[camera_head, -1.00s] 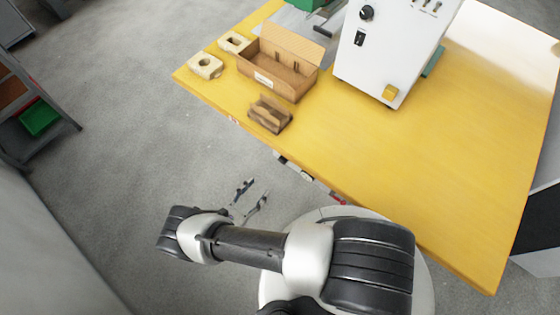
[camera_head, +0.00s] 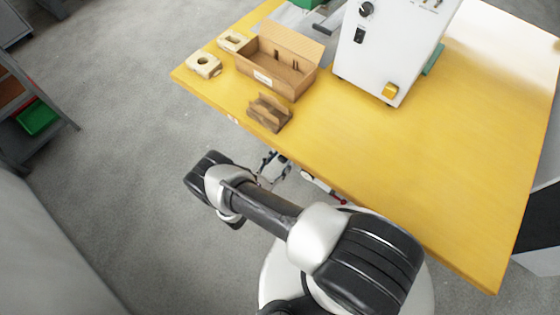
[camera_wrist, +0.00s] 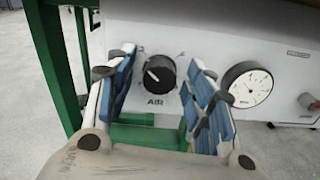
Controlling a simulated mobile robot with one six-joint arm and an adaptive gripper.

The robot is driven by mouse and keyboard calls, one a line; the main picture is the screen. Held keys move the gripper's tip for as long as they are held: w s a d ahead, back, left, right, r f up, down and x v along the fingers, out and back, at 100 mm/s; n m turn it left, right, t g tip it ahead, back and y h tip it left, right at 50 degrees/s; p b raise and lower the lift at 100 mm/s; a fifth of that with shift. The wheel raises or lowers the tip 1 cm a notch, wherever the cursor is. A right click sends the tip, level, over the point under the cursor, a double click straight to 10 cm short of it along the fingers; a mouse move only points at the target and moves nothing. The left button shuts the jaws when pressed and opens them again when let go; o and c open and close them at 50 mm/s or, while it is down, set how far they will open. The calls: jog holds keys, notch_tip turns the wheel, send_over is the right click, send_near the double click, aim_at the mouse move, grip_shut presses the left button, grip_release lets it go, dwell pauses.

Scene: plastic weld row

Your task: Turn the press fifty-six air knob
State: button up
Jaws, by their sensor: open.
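A round black knob (camera_wrist: 160,73) sits on a white panel (camera_wrist: 215,48) in the wrist view, with "AIR" printed below it. Its white mark points up and left. No press number is readable. My gripper (camera_wrist: 163,88) is open, its blue-padded fingers on either side of the knob in the picture. The knob appears beyond or between the fingertips; I cannot tell whether they touch it. In the head view my gripper (camera_head: 271,168) is by the yellow table's front edge, and the air knob is hidden there.
A round white gauge (camera_wrist: 250,86) is right of the knob, and a green frame (camera_wrist: 57,60) stands at the left. On the yellow table (camera_head: 440,160) are a cardboard box (camera_head: 268,79), a small brown holder (camera_head: 268,113) and a white machine (camera_head: 385,52). Open floor lies left.

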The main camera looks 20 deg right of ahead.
jog(key=c, duration=1.1)
jog(key=shift+m, duration=0.3)
jog(key=m, duration=1.1)
dwell(0.5)
jog(key=o, duration=1.1)
